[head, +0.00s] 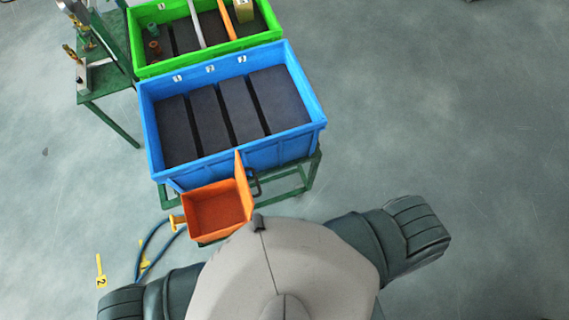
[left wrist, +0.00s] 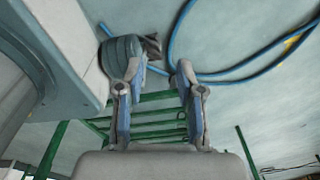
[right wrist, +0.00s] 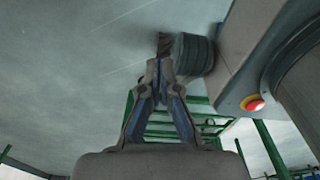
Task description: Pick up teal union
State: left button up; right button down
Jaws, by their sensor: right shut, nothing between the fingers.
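A small teal piece (head: 152,29), which looks like the teal union, lies in the left compartment of the green crate (head: 210,54) at the top of the head view. It is too small there to make out its shape. My left gripper (left wrist: 160,68) is open and empty in the left wrist view, with floor and a blue hose beyond it. My right gripper (right wrist: 158,68) is shut with nothing in it in the right wrist view. Neither gripper shows in the head view, and both are far from the teal piece.
An orange-red piece (head: 154,46) lies close to the teal one. A blue crate (head: 240,153) with dark inserts stands between me and the green crate. An orange bin (head: 217,209) hangs at its front. A green table (head: 107,84) stands left. Floor at right is clear.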

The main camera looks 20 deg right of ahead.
aim_at(152, 27)
jog(key=l, duration=1.25)
jog(key=l+u, duration=0.1)
jog(key=u, duration=0.3)
jog(key=k+l+u, duration=0.1)
jog(key=u, duration=0.3)
jog(key=l+u, duration=0.1)
jog(key=u, duration=0.25)
jog(key=k+u, duration=0.15)
jog(key=u, duration=0.25)
jog(key=z, duration=1.3)
jog(key=i+l+z, duration=0.15)
jog(key=l, duration=0.3)
jog(key=l+z, duration=0.2)
jog(key=l, duration=0.2)
jog(key=i+l+z, duration=0.15)
jog(key=l, duration=0.25)
jog(key=i+l+z, duration=0.2)
jog(key=i+l+u, duration=0.15)
jog(key=i, duration=0.3)
jog(key=i+l+u, duration=0.15)
jog(key=i, duration=0.3)
jog(key=i+l+u, duration=0.15)
jog(key=i+l, duration=0.25)
jog(key=i+u, duration=0.1)
jog(key=i, duration=1)
jog(key=i+l+u, duration=0.15)
jog(key=i, duration=0.95)
